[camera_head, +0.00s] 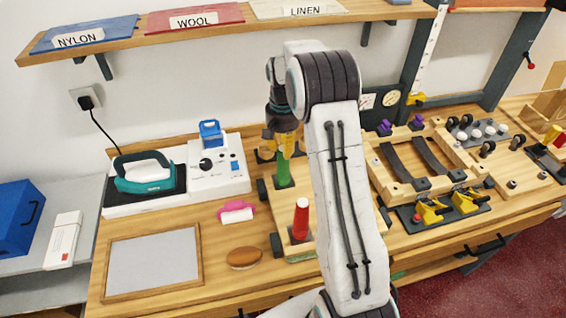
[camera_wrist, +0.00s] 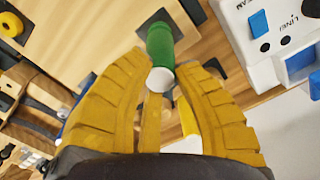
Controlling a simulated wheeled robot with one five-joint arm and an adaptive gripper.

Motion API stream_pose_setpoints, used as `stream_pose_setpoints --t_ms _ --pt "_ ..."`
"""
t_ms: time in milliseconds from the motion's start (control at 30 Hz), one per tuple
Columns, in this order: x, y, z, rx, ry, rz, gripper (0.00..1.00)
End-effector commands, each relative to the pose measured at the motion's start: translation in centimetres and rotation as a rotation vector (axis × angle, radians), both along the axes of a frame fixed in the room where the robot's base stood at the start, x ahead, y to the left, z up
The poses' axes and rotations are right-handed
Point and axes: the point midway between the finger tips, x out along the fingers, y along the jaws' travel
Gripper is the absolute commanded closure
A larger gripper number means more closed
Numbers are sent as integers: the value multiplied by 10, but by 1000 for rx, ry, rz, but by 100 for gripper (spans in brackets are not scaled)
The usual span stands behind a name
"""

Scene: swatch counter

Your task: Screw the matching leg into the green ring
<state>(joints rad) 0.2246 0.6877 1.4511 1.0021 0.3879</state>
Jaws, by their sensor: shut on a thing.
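A green leg (camera_head: 283,172) stands upright at the back of a wooden fixture on the counter. My gripper (camera_head: 283,140) is above it, with yellow fingers closed around its upper end. In the wrist view the green leg (camera_wrist: 160,44) with its pale end (camera_wrist: 160,80) lies between the yellow fingertips (camera_wrist: 160,90). Its far end reaches down toward the wooden fixture. I cannot make out the green ring at its foot, nor whether the leg is seated in it. A red leg (camera_head: 301,218) stands upright nearer the front of the fixture.
A teal iron (camera_head: 145,174) and a white control box (camera_head: 217,168) stand to the left. A pink roller (camera_head: 236,211), a brown oval pad (camera_head: 244,258) and a framed grey board (camera_head: 153,262) lie in front. A wooden clamp frame (camera_head: 410,194) stands right of my arm.

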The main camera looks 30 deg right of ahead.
Motion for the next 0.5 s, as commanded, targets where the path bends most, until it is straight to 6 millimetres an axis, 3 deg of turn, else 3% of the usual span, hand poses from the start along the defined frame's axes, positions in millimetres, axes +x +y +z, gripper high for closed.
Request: stream_pose_setpoints --t_ms 400,433,500 --pt "0 0 -1 1 1 -98 100" --pt "0 0 -2 0 1 -98 70" --pt "0 0 -1 0 1 -97 63"
